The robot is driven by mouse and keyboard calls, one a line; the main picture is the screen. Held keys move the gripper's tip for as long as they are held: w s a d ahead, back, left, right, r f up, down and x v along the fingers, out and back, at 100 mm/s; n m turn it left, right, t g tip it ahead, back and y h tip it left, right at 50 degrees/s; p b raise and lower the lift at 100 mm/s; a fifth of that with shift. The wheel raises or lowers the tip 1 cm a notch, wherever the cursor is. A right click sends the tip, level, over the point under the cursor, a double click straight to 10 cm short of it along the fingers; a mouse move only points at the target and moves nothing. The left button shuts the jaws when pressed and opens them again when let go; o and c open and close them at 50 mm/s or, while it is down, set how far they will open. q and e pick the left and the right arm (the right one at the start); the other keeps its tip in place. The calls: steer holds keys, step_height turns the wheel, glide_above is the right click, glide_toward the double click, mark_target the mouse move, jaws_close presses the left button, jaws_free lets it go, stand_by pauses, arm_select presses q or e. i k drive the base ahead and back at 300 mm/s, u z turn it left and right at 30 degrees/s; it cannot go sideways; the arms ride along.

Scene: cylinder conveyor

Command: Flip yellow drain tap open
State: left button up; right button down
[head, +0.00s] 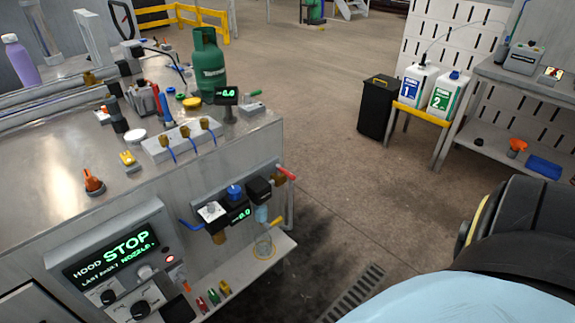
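A small yellow tap handle (278,222) shows on the front of the steel bench, at the lower right of the pipe fittings. It sits beside a pale blue filter bowl (261,213), just above a clear glass jar (264,245) standing on the lower shelf. The handle seems to stick out to the right and slightly up; its valve body is too small to make out. Neither of my grippers shows in the head view. A large black and pale blue part at the lower right seems to be my own arm.
Beside the tap are a red lever (286,174), a blue lever (190,226) and a black box (259,190). A green gas bottle (206,65) stands on the bench (50,170). The floor (340,180) right of the bench is clear.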

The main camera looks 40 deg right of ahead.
mark_target(268, 228)
steer(key=z, duration=0.8)
steer(key=i, duration=0.7)
steer(key=z, duration=0.8)
steer(key=k, duration=0.6)
steer(key=u, duration=0.9)
steer(key=i, duration=0.5)
steer(key=z, duration=0.05)
